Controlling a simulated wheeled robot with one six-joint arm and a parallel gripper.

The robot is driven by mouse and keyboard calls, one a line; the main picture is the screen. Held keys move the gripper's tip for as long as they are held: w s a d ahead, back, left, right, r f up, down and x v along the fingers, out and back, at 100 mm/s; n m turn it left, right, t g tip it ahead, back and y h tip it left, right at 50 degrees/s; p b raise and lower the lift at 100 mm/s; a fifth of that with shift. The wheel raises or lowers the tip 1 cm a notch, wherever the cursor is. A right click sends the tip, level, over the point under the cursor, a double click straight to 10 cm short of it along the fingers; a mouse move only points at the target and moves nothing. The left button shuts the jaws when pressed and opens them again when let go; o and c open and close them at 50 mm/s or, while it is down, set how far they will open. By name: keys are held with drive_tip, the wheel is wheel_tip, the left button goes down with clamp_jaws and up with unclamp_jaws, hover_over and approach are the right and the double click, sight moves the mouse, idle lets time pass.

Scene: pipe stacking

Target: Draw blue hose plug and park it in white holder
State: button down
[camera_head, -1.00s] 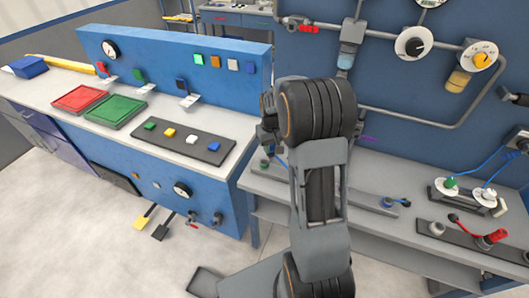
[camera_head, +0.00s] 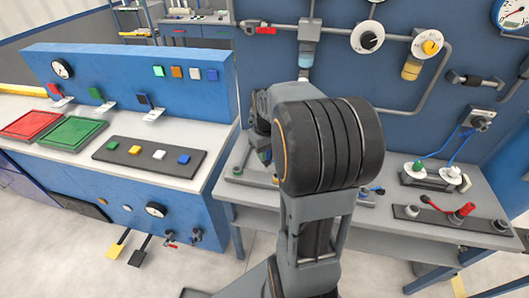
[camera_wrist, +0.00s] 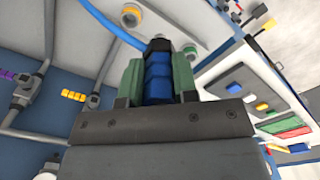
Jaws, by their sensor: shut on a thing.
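My gripper (camera_wrist: 158,85) shows in the wrist view, its green-grey fingers closed on both sides of a dark blue ribbed plug (camera_wrist: 158,78). A blue hose (camera_wrist: 108,22) runs from the upper left to the plug. Just beyond the plug is a pale bar with round fittings, one with a dark centre (camera_wrist: 131,15) and one greenish (camera_wrist: 190,52). I cannot tell whether the plug is seated in or clear of anything. In the head view my arm hides my gripper and the plug. A white fitting (camera_head: 452,174) stands on a small base at the right.
On the right bench, a green fitting (camera_head: 418,166) stands beside the white one, with blue cables to a wall box (camera_head: 480,118). A red plug (camera_head: 463,211) lies on a dark bar in front. A blue console (camera_head: 130,75) stands left. Pipes and gauges line the wall behind.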

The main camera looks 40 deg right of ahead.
drive_tip(key=shift+r, duration=0.15)
drive_tip(key=shift+r+p, duration=3.25)
drive_tip(key=shift+r, duration=0.6)
